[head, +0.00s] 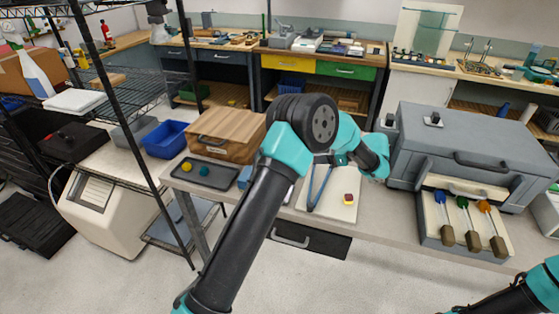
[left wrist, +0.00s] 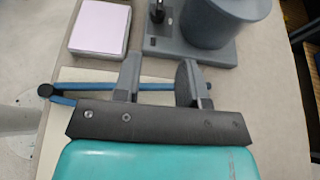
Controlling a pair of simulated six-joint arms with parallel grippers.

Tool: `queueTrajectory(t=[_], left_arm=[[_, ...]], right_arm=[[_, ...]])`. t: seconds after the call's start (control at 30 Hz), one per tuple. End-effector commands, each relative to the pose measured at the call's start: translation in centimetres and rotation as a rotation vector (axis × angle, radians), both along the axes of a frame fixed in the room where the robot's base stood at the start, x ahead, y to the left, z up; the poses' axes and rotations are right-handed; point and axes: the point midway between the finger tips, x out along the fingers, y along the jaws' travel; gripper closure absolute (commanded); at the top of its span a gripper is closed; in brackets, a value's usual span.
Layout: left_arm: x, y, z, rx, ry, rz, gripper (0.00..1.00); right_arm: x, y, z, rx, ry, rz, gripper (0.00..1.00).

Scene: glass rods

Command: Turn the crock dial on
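In the left wrist view, a grey round crock (left wrist: 212,20) stands on a flat grey base (left wrist: 158,46) at the top. A dark upright knob (left wrist: 157,11), which looks like its dial, rises from the base left of the crock. My left gripper (left wrist: 160,72) is open, its two grey fingers pointing toward the base and apart from the knob. A blue bar (left wrist: 68,98) with a black end shows around the fingers. In the head view my left arm covers the middle, and I cannot make out the crock there. My right gripper is out of view.
A pink-topped block (left wrist: 99,29) lies left of the base. In the head view, a large grey case (head: 480,140) and a tray of colored-tip tools (head: 440,233) stand right. A wooden box (head: 228,128) and dark tray (head: 208,176) stand left.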

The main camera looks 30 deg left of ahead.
Motion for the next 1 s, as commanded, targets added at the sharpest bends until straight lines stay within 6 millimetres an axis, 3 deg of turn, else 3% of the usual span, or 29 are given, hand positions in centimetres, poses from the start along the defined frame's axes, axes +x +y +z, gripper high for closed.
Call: queueTrajectory(t=[0.8, 1.0], left_arm=[[-2.6, 12.0, -5.0, 0.0, 0.001, 0.003, 0.62], [-3.1, 14.2, -6.0, 0.0, 0.002, 0.001, 0.62]], right_arm=[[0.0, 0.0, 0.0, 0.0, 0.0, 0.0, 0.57], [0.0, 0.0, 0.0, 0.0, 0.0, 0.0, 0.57]])
